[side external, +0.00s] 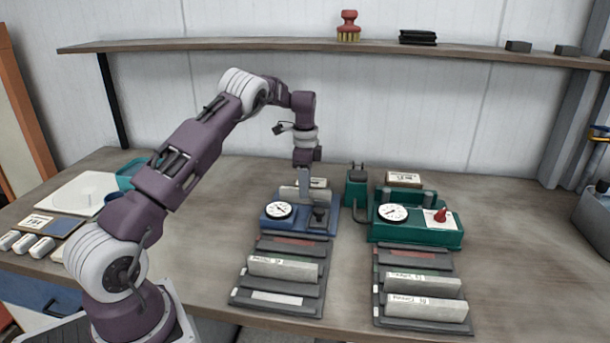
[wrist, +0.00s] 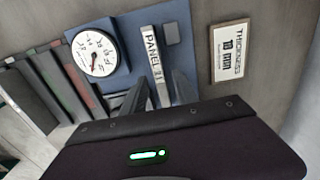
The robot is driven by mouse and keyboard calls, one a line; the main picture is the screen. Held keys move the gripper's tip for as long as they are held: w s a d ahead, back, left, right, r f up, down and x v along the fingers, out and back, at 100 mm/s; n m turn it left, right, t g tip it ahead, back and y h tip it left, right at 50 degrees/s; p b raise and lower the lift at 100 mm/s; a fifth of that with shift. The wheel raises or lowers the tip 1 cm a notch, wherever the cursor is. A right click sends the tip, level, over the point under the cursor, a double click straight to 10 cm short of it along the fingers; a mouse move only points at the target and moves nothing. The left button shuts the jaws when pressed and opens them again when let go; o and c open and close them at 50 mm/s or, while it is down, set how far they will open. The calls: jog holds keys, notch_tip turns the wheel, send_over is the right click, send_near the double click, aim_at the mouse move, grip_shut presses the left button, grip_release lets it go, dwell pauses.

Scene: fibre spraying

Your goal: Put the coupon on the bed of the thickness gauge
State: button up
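The coupon is a light grey bar marked PANEL 11 (wrist: 153,60). In the side view the coupon (side external: 289,192) shows as a pale strip at the back of the blue thickness gauge (side external: 322,230), behind the dial. My gripper (side external: 305,194) points down over the gauge. The blue gauge base (wrist: 126,62) shows around the coupon. The fingers partly hide the coupon, and I cannot tell whether its underside touches the bed.
A green gauge (side external: 415,232) stands to the right. Two racks of grey bars stand in front, with a left rack bar (side external: 283,268) and a right rack bar (side external: 425,284). A THICKNESS 10 mm card (wrist: 231,52) lies beside the blue gauge. The bench's far right is clear.

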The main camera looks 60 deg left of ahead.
notch_tip(320, 180, up, 10)
jog(key=s+d+r+n+t, duration=0.1)
jog(key=s+d+r+n, duration=0.1)
jog(key=s+d+r, duration=0.45)
jog(key=s+d+r+n+t, duration=0.2)
jog(key=s+d+r+n, duration=0.15)
jog(key=d+r, duration=0.55)
jog(key=s+d+r+n+t, duration=0.1)
jog(key=s+d+n, duration=0.1)
jog(key=s+d, duration=0.85)
jog(key=s+d+f, duration=0.1)
jog(key=s+f, duration=0.2)
jog(key=s, duration=0.4)
jog(key=s+f+n+t, duration=0.1)
jog(key=s+f, duration=0.2)
jog(key=s, duration=0.3)
jog(key=shift+s+d+t, duration=0.3)
jog(key=shift+s+d, duration=0.05)
jog(key=shift+n, duration=0.25)
